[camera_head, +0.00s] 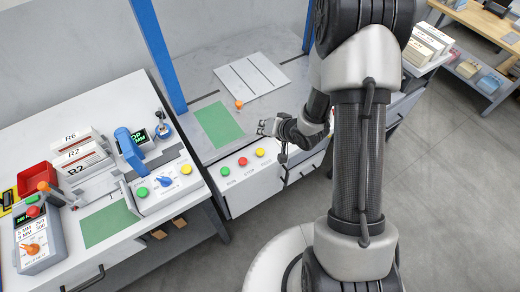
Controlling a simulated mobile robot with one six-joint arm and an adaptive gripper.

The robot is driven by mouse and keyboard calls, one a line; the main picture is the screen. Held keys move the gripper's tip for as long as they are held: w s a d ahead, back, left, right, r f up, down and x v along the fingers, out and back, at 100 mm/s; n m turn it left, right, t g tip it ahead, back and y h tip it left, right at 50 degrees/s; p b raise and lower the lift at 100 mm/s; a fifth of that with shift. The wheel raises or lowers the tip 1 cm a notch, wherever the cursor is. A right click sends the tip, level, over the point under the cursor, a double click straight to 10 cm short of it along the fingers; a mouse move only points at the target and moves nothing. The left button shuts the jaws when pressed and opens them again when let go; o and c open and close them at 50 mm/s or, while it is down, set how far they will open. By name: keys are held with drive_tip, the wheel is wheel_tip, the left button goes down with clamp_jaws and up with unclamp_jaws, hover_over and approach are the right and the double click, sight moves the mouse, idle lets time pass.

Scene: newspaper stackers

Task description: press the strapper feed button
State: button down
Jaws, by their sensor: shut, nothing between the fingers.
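A front panel (246,190) on the grey bench between the blue posts carries a green button (225,171), a red button (243,162) and a yellow button (260,152) in a row. Small labels sit below them; the one under the green button seems to read RUN and the one under the red STOP. The label by the yellow button is too small to read surely. My gripper (264,127) is shut and empty. It shows just above the yellow button in the picture, apart from it, over the bench's front part. Its height above the surface is hard to judge.
Blue posts (156,52) rise from the bench. A green mat (218,125), an orange knob (239,104) and a pale slatted plate (252,76) lie behind the panel. The left table (50,146) holds a control box (38,238) and bundles. Grey floor is open at right.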

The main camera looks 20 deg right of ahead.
sight(262, 150)
wheel_tip(262, 150, down, 9)
drive_tip(key=b, duration=0.8)
drive_tip(key=shift+r, duration=0.1)
idle(1.1)
drive_tip(key=shift+f, duration=0.4)
drive_tip(key=shift+f+b, duration=0.55)
idle(0.5)
drive_tip(key=shift+r, duration=0.1)
drive_tip(key=shift+r+p, duration=0.85)
drive_tip(key=shift+p, duration=0.05)
wheel_tip(262, 150, up, 5)
drive_tip(key=p, duration=0.4)
